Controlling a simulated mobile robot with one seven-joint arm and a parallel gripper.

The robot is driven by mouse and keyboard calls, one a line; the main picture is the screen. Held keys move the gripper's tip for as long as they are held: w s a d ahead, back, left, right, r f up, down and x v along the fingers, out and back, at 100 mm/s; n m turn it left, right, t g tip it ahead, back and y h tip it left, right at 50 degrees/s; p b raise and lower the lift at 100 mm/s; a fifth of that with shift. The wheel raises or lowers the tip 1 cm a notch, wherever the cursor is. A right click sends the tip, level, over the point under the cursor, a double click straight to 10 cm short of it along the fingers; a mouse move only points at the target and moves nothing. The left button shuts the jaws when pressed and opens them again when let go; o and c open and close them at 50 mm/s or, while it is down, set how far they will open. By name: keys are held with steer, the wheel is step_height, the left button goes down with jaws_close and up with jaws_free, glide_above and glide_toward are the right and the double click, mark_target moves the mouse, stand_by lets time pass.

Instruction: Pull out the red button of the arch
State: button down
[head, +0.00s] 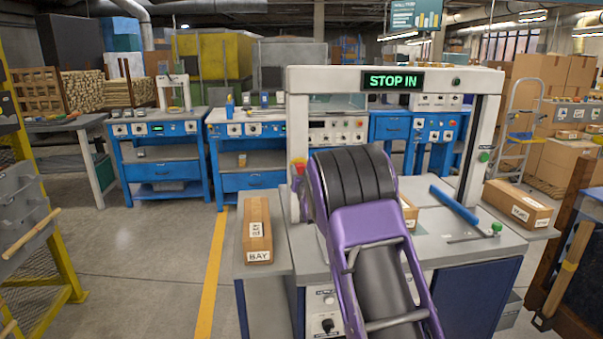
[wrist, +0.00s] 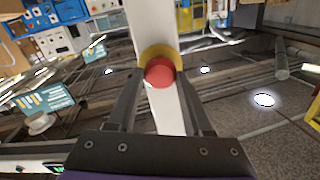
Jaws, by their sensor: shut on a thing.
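The white arch (head: 493,130) stands over the grey bench, with a dark display (head: 393,81) reading "STOP IN" in green on its crossbar. The red button (wrist: 159,72) shows in the wrist view, round, in front of a yellow collar (wrist: 160,52) on the white post (wrist: 153,20). In the head view, a bit of red and yellow shows at the arch's left post, beside my purple arm. My gripper (wrist: 160,77) has its two dark fingers on either side of the button, shut on it. My arm hides much of the left post in the head view.
A labelled box (head: 257,222) lies on the bench's left end, another box (head: 517,203) at its right. A blue bar (head: 455,205) lies on the bench under the arch. A partly hidden box (head: 409,213) sits behind my arm. Blue workbenches stand behind.

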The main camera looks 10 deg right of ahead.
steer(key=shift+s, duration=0.7)
steer(key=shift+s+f, duration=0.1)
steer(key=shift+s, duration=0.05)
steer(key=shift+c, duration=1.5)
jaws_free()
steer(key=shift+s, duration=0.1)
steer(key=s, duration=1.7)
steer(key=shift+s, duration=0.2)
